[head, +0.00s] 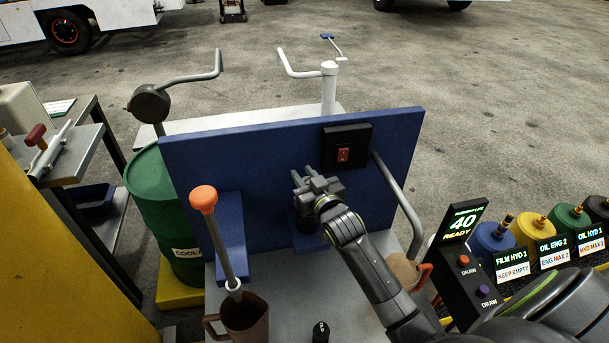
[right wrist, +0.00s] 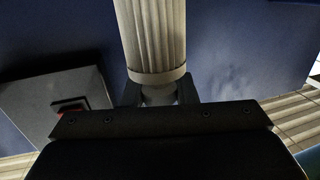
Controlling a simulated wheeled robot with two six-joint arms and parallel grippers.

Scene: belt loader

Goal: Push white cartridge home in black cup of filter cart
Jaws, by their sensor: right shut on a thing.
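The white pleated cartridge (right wrist: 155,38) shows in the right wrist view, with its end cap and narrow neck between the fingers. My right gripper (right wrist: 160,94) is shut on that neck. In the head view my right gripper (head: 314,188) is in front of the blue panel of the filter cart (head: 255,160), directly above the dark cup (head: 304,235). The gripper hides the cartridge and the cup's mouth there, so I cannot tell how deep the cartridge sits. My left gripper is not in view.
A lever with an orange knob (head: 204,199) and a brown jug (head: 244,318) stand left of my arm. A black switch box (head: 346,148) is on the panel. A grey bent handle (head: 399,205) is at right, near a READY display (head: 462,224). A green drum (head: 155,200) stands left.

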